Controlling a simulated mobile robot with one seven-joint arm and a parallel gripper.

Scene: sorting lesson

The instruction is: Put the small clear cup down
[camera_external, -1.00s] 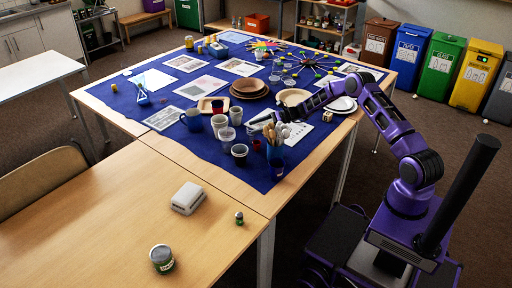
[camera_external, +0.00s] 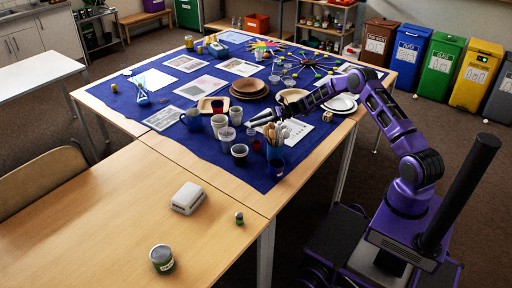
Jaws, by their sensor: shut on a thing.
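My gripper (camera_external: 262,119) is above the blue cloth, near its front right part, left of the wooden spoons and just above the group of cups. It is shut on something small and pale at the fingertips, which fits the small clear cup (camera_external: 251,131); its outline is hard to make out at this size. I cannot tell whether it touches the cloth. Other clear cups (camera_external: 289,82) stand farther back, near the colored wheel.
A blue holder with wooden spoons (camera_external: 275,152) stands close to my gripper. Brown plates (camera_external: 249,88) and a white plate (camera_external: 341,104) lie behind. The bare wooden table (camera_external: 120,205) in front is mostly clear.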

